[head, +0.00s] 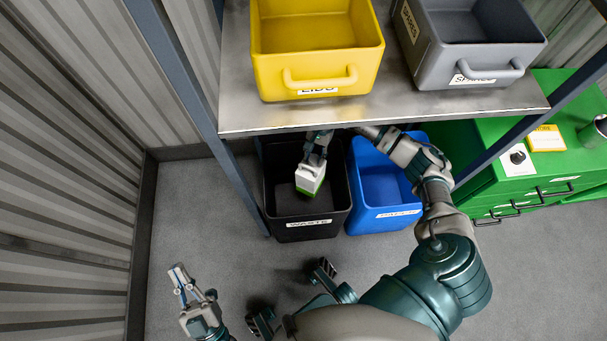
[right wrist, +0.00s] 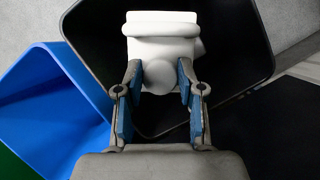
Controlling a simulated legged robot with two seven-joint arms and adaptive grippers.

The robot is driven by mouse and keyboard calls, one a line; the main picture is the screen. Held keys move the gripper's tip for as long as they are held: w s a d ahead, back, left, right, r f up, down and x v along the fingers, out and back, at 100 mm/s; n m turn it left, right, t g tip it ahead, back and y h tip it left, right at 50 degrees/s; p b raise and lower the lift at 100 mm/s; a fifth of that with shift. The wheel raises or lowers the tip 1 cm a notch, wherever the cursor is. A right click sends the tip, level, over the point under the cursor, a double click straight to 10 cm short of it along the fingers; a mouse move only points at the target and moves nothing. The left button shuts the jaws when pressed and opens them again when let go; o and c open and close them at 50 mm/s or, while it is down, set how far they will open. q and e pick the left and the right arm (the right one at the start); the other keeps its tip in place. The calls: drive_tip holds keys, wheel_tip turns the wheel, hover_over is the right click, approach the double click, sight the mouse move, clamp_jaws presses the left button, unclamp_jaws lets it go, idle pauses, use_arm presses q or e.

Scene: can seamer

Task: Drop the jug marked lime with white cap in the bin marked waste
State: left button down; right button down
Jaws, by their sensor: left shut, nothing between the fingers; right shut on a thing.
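The jug (head: 310,177) is white with a green band low on its side. My right gripper (head: 316,150) is shut on it and holds it over the open black bin marked WASTE (head: 309,229). In the right wrist view the white jug (right wrist: 162,45) sits between the fingers of the right gripper (right wrist: 160,85), its rounded white cap toward me, with the black bin (right wrist: 95,25) around and beneath it. The lime marking is too small to read. My left gripper (head: 180,278) is shut and empty, low at the left above the floor.
A blue bin (head: 384,190) stands right against the waste bin, its label hard to read. A metal shelf (head: 240,115) overhangs both, with a yellow bin (head: 318,75) and a grey bin (head: 470,50) on it. Green drawers (head: 520,190) stand at the right.

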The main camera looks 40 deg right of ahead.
drive_tip(key=shift+a, duration=0.15)
drive_tip(key=c, duration=0.6)
unclamp_jaws()
drive_tip(key=shift+a+r, duration=0.15)
drive_tip(key=shift+a, duration=0.05)
drive_tip(key=shift+c, duration=0.2)
drive_tip(key=shift+d, duration=0.3)
drive_tip(key=v, duration=1.1)
drive_tip(key=shift+r, duration=0.35)
drive_tip(key=shift+w, duration=0.1)
